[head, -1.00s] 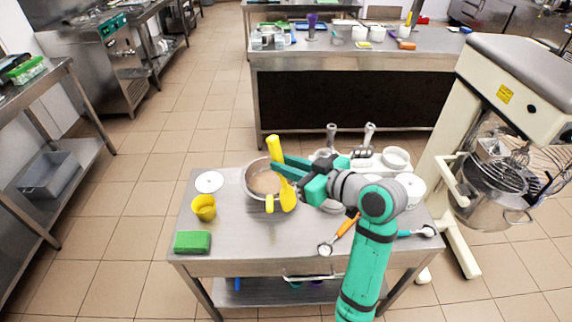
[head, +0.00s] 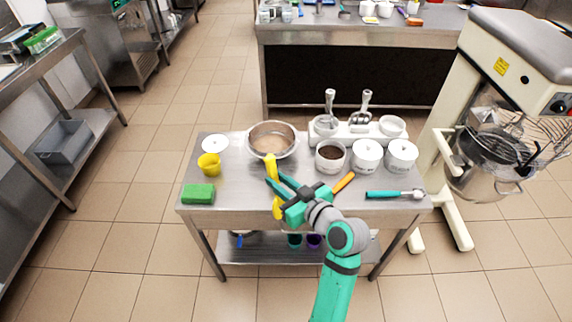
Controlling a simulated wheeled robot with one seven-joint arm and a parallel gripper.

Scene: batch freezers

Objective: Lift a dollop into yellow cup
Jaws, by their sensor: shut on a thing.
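My gripper (head: 276,184) is shut on a yellow tool (head: 277,208), apparently a scoop or spatula. The metal pot (head: 291,152) stands at the back of the table with light brown mix (head: 271,140) inside. The yellow cup (head: 209,166) stands upright and apart, to the left of the pot and gripper.
A white disc (head: 215,144) lies behind the cup and a green block (head: 198,194) in front of it. White tubs (head: 367,156), one with dark contents (head: 331,153), stand to the right. A teal-handled scoop (head: 393,195) lies front right. Bare table lies between cup and gripper.

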